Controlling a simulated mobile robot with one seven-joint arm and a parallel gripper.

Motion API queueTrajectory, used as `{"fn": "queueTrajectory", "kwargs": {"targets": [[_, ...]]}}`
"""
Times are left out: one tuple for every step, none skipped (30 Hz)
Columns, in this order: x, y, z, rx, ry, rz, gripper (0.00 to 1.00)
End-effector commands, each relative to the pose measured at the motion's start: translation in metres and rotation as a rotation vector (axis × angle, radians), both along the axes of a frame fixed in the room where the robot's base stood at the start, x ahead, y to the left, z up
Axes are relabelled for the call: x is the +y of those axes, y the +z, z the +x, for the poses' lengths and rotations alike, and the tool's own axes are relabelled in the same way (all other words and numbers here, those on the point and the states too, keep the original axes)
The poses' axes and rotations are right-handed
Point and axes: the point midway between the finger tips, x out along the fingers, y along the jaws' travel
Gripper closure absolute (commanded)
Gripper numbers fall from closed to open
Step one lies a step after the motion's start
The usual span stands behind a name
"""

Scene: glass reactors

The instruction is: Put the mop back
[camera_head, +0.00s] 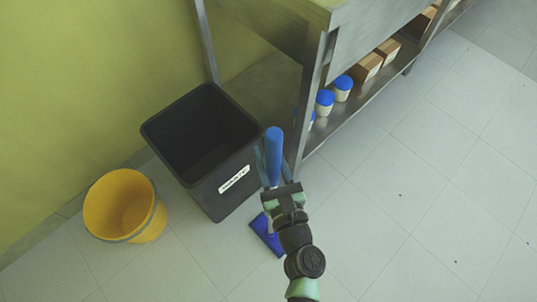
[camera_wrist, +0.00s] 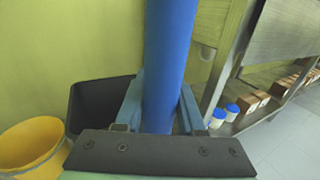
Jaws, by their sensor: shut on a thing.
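The mop has a blue handle (camera_head: 273,155) that stands roughly upright, with a flat blue head (camera_head: 266,235) low down near the floor. I cannot tell whether the head touches the floor. My gripper (camera_head: 274,176) is shut on the handle, near its upper part in the head view. In the wrist view the blue handle (camera_wrist: 168,60) runs up between my two fingers (camera_wrist: 160,115). The mop stands just right of a black bin. The middle of the mop is hidden behind my gripper and wrist.
The black bin (camera_head: 223,188) with a white label and a yellow bucket (camera_head: 157,222) stand by the green wall. A metal bench (camera_head: 312,95) holds blue-lidded jars (camera_head: 325,99) and cardboard boxes (camera_head: 369,64) on its lower shelf. The tiled floor at right is clear.

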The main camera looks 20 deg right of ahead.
Motion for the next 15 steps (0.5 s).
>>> {"fn": "queueTrajectory", "kwargs": {"targets": [[-0.0001, 0.0043, 0.001, -0.006, 0.002, -0.002, 1.0], [-0.0001, 0.0043, 0.001, -0.006, 0.002, -0.002, 1.0], [-0.0001, 0.0043, 0.001, -0.007, 0.002, -0.002, 1.0], [-0.0001, 0.0038, 0.001, -0.006, 0.002, -0.002, 1.0], [-0.0001, 0.003, 0.001, -0.006, 0.002, -0.002, 1.0], [-0.0001, 0.0014, 0.001, -0.006, 0.002, -0.002, 1.0], [-0.0001, 0.0002, 0.0009, -0.006, 0.002, -0.002, 1.0], [0.0001, -0.0016, 0.0001, -0.001, 0.001, 0.0, 0.58], [0.0001, -0.001, 0.0001, -0.001, 0.001, 0.0, 0.51], [0.0001, -0.0009, 0.0001, -0.001, 0.001, 0.0, 0.46], [0.0002, -0.001, 0.0001, -0.001, 0.001, 0.0, 0.41], [0.0002, -0.001, 0.0001, -0.001, 0.001, 0.0, 0.33], [0.0002, -0.001, 0.0001, -0.001, 0.001, 0.0, 0.32], [0.0002, -0.001, 0.0001, -0.001, 0.001, 0.0, 0.32], [0.0002, -0.001, 0.0001, -0.001, 0.001, 0.0, 0.32]]}}
